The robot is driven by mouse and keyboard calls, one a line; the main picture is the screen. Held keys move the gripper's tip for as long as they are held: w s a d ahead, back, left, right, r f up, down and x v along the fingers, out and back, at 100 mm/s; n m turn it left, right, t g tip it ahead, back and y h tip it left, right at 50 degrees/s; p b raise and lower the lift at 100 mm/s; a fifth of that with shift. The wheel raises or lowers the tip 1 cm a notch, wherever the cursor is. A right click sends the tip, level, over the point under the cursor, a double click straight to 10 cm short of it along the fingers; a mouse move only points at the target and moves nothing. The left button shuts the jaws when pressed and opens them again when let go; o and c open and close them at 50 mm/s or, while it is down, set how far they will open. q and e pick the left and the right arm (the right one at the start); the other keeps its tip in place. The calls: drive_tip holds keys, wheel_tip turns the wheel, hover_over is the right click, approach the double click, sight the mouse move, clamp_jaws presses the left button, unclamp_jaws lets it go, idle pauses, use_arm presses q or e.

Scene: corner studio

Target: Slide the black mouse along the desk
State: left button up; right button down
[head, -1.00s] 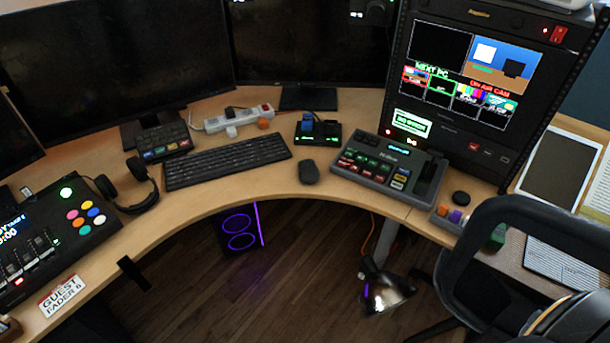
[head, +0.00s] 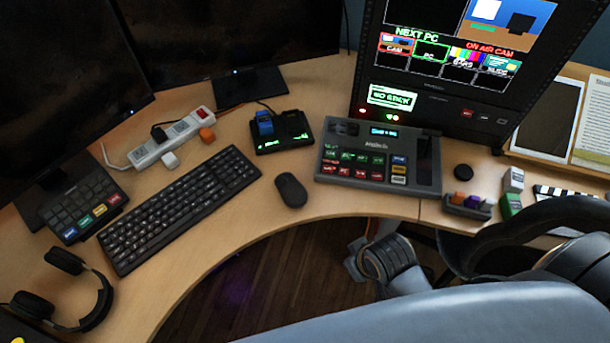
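The black mouse (head: 291,190) lies on the wooden desk (head: 262,211) near its curved front edge. It sits right of the black keyboard (head: 178,209) and left of the grey switcher panel (head: 376,162), apart from both. Grey links of my arm show low on the right, below the desk's front edge and apart from the mouse.
A black dock with a blue block (head: 264,123) stands behind the mouse, and a white power strip (head: 171,139) behind the keyboard. Headphones (head: 72,289) lie at lower left. A black puck (head: 463,172) and small coloured blocks sit right of the panel. Bare desk surrounds the mouse.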

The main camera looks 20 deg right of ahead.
drive_tip(key=w+a+r+n+g+y, duration=0.2)
drive_tip(key=w+a+r+n+y, duration=0.1)
drive_tip(key=w+a+r+n, duration=0.85)
drive_tip(key=w+n, duration=0.1)
drive_tip(key=w, duration=0.1)
drive_tip(key=w+d+n+h, duration=0.1)
drive_tip(key=w+n, duration=0.1)
drive_tip(key=w+n+h, duration=0.1)
drive_tip(key=w+n, duration=0.1)
drive_tip(key=shift+w+d+r+g, duration=0.15)
drive_tip(key=shift+w+r+g, duration=0.05)
drive_tip(key=shift+g, duration=0.2)
drive_tip(key=n+h, duration=0.2)
approach(305, 185)
drive_tip(key=shift+g, duration=0.3)
drive_tip(key=f, duration=0.6)
drive_tip(key=shift+w+d+f, duration=0.15)
drive_tip(key=shift+w, duration=0.1)
use_arm(q)
drive_tip(key=shift+w+a+r, duration=0.15)
drive_tip(key=shift+w+r, duration=0.05)
drive_tip(key=shift+w, duration=0.25)
